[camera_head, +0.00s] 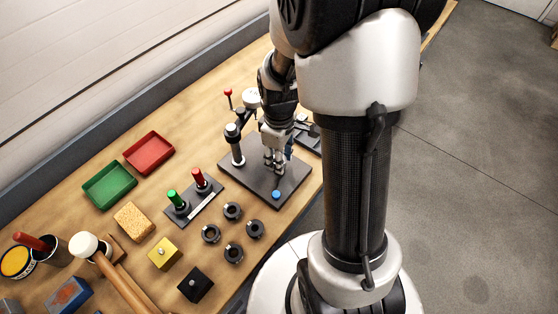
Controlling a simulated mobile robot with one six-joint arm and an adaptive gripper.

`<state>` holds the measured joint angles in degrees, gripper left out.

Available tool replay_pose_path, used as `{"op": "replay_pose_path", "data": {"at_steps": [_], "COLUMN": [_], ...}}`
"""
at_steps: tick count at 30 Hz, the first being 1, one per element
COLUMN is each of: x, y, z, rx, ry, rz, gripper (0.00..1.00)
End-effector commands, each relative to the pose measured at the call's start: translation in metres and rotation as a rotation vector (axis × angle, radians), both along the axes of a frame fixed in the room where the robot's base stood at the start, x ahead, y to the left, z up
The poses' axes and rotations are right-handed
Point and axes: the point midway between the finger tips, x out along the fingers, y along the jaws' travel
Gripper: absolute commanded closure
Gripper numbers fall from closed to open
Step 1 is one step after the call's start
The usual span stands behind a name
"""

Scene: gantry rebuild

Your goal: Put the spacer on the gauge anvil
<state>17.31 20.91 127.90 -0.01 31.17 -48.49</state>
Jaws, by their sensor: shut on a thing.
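My gripper (275,163) points down over the dark base plate (292,192) of the gauge stand. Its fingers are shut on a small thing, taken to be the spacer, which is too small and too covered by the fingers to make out. The stand's dark post (235,145) rises to the left of my gripper, and the round gauge head (252,97) shows behind it. The anvil is hidden by my gripper, so I cannot tell whether the held thing touches it. A blue button (276,194) sits on the plate in front of the fingers.
Several dark rings (232,211) lie on the bench in front of the plate. A stand with a green post (172,197) and a red post (198,177) is to the left. Green (109,204) and red (148,171) trays lie farther left. A red-tipped lever (229,93) sticks up behind.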

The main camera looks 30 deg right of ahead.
Motion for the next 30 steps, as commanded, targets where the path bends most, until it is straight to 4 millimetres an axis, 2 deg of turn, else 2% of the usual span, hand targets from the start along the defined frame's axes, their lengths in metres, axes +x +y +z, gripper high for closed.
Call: {"op": "replay_pose_path", "data": {"at_steps": [1,3,14,15,23,30], "x": [-0.0006,-0.0003,0.0,-0.0001,-0.0001,-0.0001], "y": [0.0002,0.0001,0.0001,0.0,0.0,0.0], "z": [-0.0104,-0.0144,-0.0173,-0.0166,-0.0161,-0.016], "rx": [0.001,0.0,0.0,0.0,0.0,0.0], "ry": [0.003,0.001,0.0,0.0,0.0,0.0], "rz": [0.0,0.0,0.0,0.0,0.0,0.0], "gripper": [0.93,0.93,0.93,0.67,0.49,0.48]}}
